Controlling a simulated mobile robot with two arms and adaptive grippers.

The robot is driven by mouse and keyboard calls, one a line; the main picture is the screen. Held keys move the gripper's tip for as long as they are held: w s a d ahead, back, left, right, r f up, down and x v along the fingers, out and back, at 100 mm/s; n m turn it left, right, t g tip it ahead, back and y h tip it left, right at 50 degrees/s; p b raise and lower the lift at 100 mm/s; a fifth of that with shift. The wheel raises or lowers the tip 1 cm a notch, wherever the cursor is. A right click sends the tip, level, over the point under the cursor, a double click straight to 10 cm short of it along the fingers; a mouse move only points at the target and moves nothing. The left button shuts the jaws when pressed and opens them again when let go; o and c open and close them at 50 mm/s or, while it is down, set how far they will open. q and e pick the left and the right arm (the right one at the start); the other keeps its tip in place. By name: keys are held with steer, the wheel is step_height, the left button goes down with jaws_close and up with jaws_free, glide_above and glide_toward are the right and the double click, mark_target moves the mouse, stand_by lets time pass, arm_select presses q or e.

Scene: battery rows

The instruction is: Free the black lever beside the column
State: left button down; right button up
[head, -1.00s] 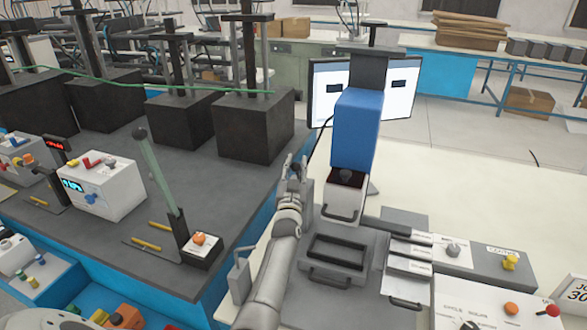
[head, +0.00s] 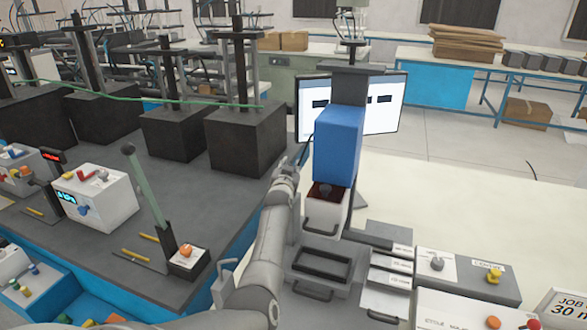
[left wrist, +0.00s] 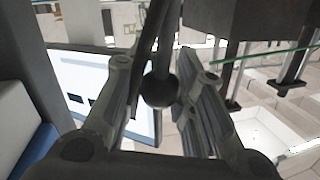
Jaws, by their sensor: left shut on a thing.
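The black lever's round knob (left wrist: 160,90) shows in the left wrist view, with a dark rod running up from it. My left gripper (left wrist: 165,98) is shut on the lever, one finger on each side of the knob. In the head view my left gripper (head: 286,172) is just left of the column, a blue housing (head: 338,145) on a grey upright (head: 350,88). The lever is mostly hidden by the gripper there. My right gripper is not in view.
A grey drawer block (head: 320,262) and a white box with a handle (head: 322,212) stand below the column. A monitor (head: 382,105) is behind it.

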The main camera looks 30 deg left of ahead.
arm_select(q)
steer(key=shift+w+d+f+g+h, duration=0.1)
steer(key=shift+w+f+g+h, duration=0.25)
steer(key=shift+f+g, duration=0.4)
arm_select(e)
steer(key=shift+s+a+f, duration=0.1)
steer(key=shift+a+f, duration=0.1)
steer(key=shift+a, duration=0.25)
arm_select(q)
steer(key=shift+f, duration=0.2)
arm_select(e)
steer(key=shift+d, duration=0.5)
arm_select(q)
steer(key=c, duration=1.6)
jaws_free()
steer(key=shift+w, duration=0.1)
steer(key=o, duration=0.5)
steer(key=shift+w, duration=0.15)
steer(key=shift+c, duration=0.2)
steer(key=shift+w+r, duration=0.1)
steer(key=shift+r, duration=0.05)
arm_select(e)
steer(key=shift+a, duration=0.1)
arm_select(q)
steer(key=v, duration=1.2)
